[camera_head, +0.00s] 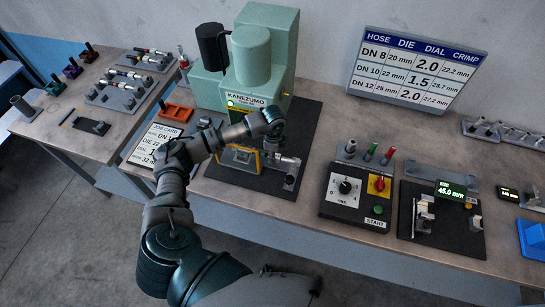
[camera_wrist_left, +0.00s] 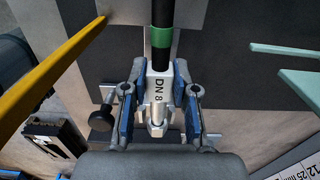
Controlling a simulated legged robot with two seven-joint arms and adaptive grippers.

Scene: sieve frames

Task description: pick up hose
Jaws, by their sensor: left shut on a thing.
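The hose (camera_wrist_left: 162,14) is black with a green band (camera_wrist_left: 161,38) and ends in a silver fitting marked DN 8 (camera_wrist_left: 158,88), best seen in the left wrist view. My left gripper (camera_wrist_left: 160,76) is shut on this fitting, with a blue-edged finger on each side. In the head view my left gripper (camera_head: 273,148) is small, in front of the green crimping machine (camera_head: 252,68), and the hose there is too small to tell apart. My right gripper is not in view.
The job card (camera_head: 154,143) lies left of the machine. A control box (camera_head: 357,200) with dial and buttons and a measuring station (camera_head: 440,220) stand to the right. In the left wrist view a yellow bar (camera_wrist_left: 50,72) slants close by on the left.

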